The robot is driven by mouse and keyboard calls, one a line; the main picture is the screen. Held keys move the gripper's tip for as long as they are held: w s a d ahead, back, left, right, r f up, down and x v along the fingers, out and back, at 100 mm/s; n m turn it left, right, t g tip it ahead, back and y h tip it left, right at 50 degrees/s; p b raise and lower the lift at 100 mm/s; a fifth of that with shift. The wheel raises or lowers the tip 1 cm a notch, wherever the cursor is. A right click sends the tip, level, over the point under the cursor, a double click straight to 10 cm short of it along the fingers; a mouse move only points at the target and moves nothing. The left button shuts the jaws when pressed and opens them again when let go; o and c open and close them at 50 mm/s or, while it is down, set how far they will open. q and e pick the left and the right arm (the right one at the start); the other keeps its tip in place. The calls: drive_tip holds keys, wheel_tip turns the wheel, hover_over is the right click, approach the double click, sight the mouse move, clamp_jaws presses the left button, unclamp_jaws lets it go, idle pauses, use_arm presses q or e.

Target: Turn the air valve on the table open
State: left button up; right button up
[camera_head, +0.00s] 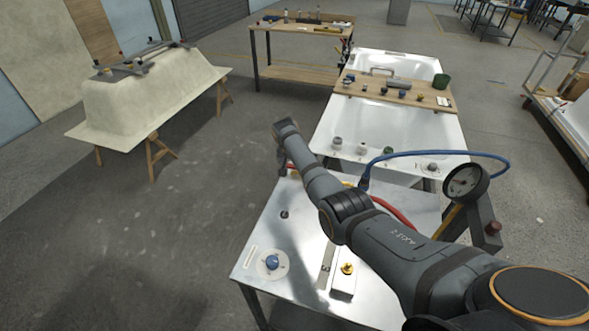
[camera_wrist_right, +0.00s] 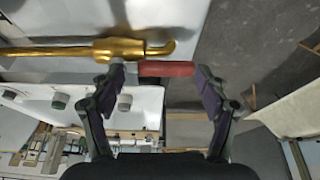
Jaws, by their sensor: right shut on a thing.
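The air valve's brass body and pipe (camera_wrist_right: 118,48) run across the upper left of the right wrist view, with a bent brass end. Its red handle (camera_wrist_right: 167,69) lies just below and right of the body, roughly parallel to the pipe. My right gripper (camera_wrist_right: 161,73) is shut on the red handle, with one dark finger at each end of it. My right arm hides most of the valve there. My left gripper is not in view.
The metal table (camera_head: 255,235) carries a blue knob (camera_head: 272,261) and a brass knob on a white block (camera_head: 347,269). A pressure gauge (camera_head: 465,181), blue hose (camera_head: 450,154) and red hose (camera_head: 395,210) are at its right. White tubs (camera_head: 400,118) stand behind.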

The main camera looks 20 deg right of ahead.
drive_tip(key=shift+f, duration=0.15)
idle(0.3)
drive_tip(key=o, duration=1.7)
drive_tip(key=shift+w, duration=0.1)
drive_tip(key=v, duration=1.2)
